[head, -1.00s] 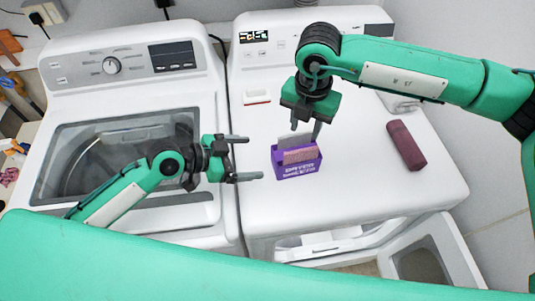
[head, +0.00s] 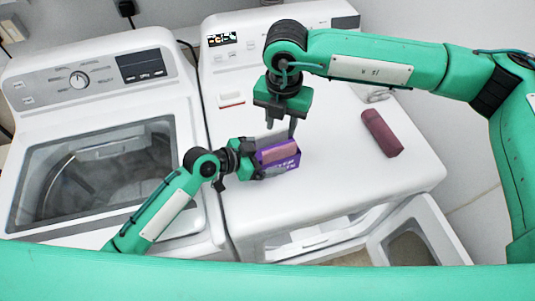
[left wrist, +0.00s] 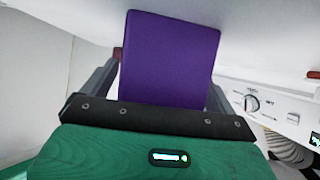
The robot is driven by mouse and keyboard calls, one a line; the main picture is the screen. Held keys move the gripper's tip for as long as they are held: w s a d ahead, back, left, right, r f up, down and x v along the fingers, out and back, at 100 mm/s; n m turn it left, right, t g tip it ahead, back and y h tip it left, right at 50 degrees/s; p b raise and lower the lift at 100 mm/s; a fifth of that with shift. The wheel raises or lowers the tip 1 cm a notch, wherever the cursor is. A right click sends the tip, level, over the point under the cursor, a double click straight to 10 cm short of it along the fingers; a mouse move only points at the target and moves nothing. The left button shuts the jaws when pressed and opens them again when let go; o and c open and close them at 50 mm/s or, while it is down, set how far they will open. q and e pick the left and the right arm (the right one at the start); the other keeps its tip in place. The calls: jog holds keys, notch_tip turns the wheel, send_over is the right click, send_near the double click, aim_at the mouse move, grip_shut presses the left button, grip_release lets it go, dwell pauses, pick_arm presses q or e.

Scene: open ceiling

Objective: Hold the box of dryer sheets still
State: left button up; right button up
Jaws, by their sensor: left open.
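The purple box of dryer sheets (head: 287,164) stands on the white dryer top, with pinkish sheets showing at its open top. In the left wrist view the box (left wrist: 170,60) is a plain purple face between my two fingers. My left gripper (head: 262,163) is open at the box's left end, its fingers on either side; I cannot tell whether they touch it. In the left wrist view this gripper (left wrist: 158,85) shows a gap beside the box. My right gripper (head: 281,130) points down just above the box, its fingers apart and empty.
A rolled maroon cloth (head: 382,133) lies right of the box, with a grey cloth (head: 378,95) behind it. A small red and white item (head: 231,99) lies at the back left. A washer (head: 95,165) stands to the left. The dryer's front right is clear.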

pick_arm(q)
jog(key=c, duration=1.1)
jog(key=shift+o, duration=0.2)
